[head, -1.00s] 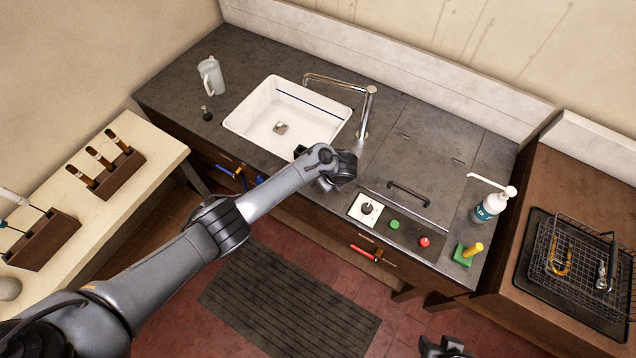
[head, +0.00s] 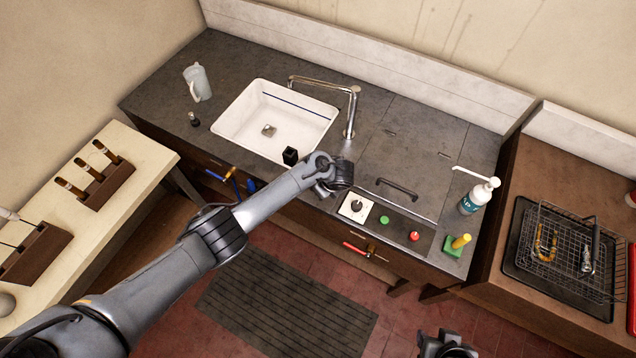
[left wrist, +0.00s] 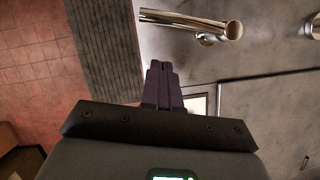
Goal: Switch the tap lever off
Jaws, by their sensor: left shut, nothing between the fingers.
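The chrome tap (head: 352,112) stands behind the white sink's right side, its spout reaching left over the basin. In the left wrist view a chrome bar with a round end (left wrist: 190,24) lies over the counter; it looks like the tap lever, but I cannot be sure. My left gripper (left wrist: 160,66) is shut and empty, its dark fingertips just below that bar in the picture; contact is unclear. In the head view my left wrist hides its fingers and the counter beneath. My right gripper (head: 446,346) is at the bottom edge, its jaws unclear.
The sink (head: 300,130) has a small black block (head: 290,156) at its front edge. A white switch plate (head: 357,207), green button (head: 385,219) and red button (head: 414,236) line the front. A black handle (head: 397,189) and soap bottle (head: 478,197) are to the right.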

